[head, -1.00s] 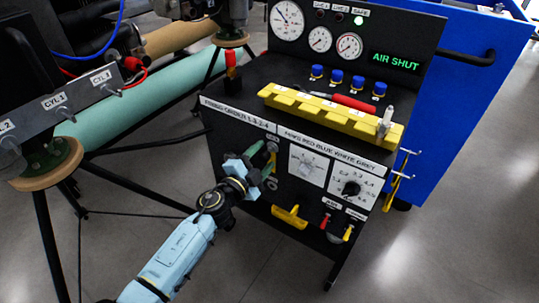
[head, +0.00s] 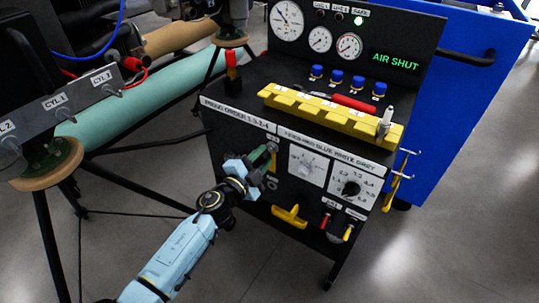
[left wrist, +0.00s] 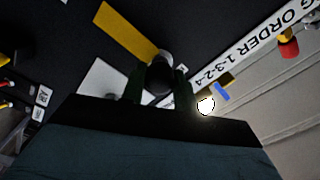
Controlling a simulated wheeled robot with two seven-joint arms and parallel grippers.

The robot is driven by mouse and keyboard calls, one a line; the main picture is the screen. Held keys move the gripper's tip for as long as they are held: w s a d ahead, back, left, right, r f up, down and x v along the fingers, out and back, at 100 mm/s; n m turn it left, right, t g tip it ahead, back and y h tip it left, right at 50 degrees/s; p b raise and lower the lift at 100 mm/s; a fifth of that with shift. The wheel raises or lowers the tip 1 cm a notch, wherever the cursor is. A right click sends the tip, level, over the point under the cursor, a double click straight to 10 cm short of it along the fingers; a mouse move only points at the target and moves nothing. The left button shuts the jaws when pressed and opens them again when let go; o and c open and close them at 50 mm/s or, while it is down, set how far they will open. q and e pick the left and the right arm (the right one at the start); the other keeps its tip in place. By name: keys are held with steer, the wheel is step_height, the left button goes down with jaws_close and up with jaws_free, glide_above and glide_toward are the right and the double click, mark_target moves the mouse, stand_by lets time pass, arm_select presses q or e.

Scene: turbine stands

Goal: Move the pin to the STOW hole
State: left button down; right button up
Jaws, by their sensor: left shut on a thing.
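My left gripper (head: 268,154) is at the left part of the black panel front, under the firing order label. Its dark green fingers also show in the left wrist view (left wrist: 160,88), shut on a small dark, rounded piece with a grey end (left wrist: 159,72), which appears to be the pin. The fingers hide most of it, and I cannot tell how deep it sits in the panel. A yellow strip (left wrist: 126,30) lies beside it on the panel. A small round fitting (head: 271,184) shows just below the gripper. The small labels here are too blurred to read. My right gripper is not in view.
The panel front carries two white dial plates (head: 307,167), a yellow handle (head: 289,215) and small red and yellow levers (head: 325,222). A yellow rack (head: 330,114) sits on the ledge above. Black stand legs (head: 140,180) are to the left.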

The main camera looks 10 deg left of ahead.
arm_select(q)
steer(key=shift+s+a, duration=0.15)
steer(key=shift+s, duration=0.3)
steer(key=shift+s, duration=0.15)
steer(key=p+v, duration=0.1)
steer(key=v, duration=0.6)
steer(key=shift+p, duration=0.4)
stand_by(0.5)
steer(key=shift+s+a, duration=0.1)
